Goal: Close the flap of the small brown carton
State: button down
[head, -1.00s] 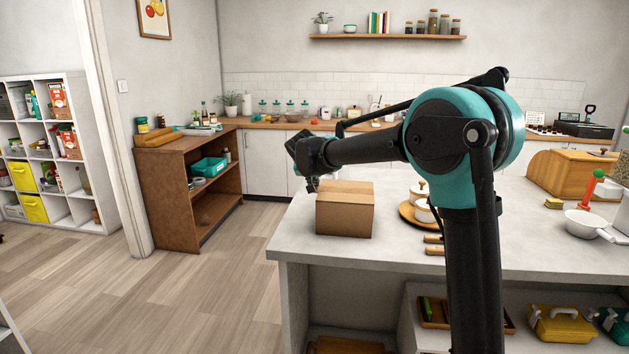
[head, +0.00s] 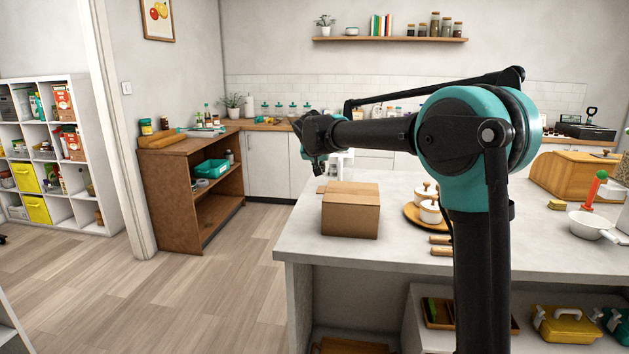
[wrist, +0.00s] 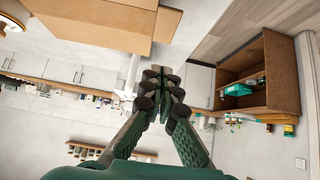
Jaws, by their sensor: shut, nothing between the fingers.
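The small brown carton (head: 350,215) stands on the pale island counter, near its left end. Its top looks mostly covered. A small flap (head: 322,188) juts out past its top left edge. In the wrist view the carton (wrist: 95,18) fills the upper left, and the flap (wrist: 166,25) sticks out from its right side. My gripper (head: 318,168) is beyond and above the carton's far left corner, apart from it in the head view. In the wrist view its fingertips (wrist: 160,76) are together, with nothing seen between them, just below the flap in the picture.
A round wooden tray with white lidded pots (head: 428,205) stands right of the carton. The island counter (head: 310,245) is bare in front of the carton. A brown shelf unit (head: 190,190) stands across the floor to the left.

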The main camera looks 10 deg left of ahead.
jog(key=v, duration=1)
jog(key=s+d+f+g, duration=0.1)
jog(key=s+d+f, duration=0.5)
jog(key=d+f, duration=0.45)
jog(key=s+d+f+g, duration=0.2)
jog(key=s+d+f, duration=0.5)
jog(key=d, duration=0.6)
jog(key=s+d+f+g, duration=0.1)
jog(key=s+d+f, duration=0.4)
jog(key=s+f, duration=0.4)
jog(key=s+d+f, duration=0.5)
jog(key=s+f, duration=0.4)
jog(key=s, duration=0.3)
jog(key=shift+g, duration=0.4)
jog(key=shift+d+f, duration=0.1)
jog(key=shift+d, duration=0.05)
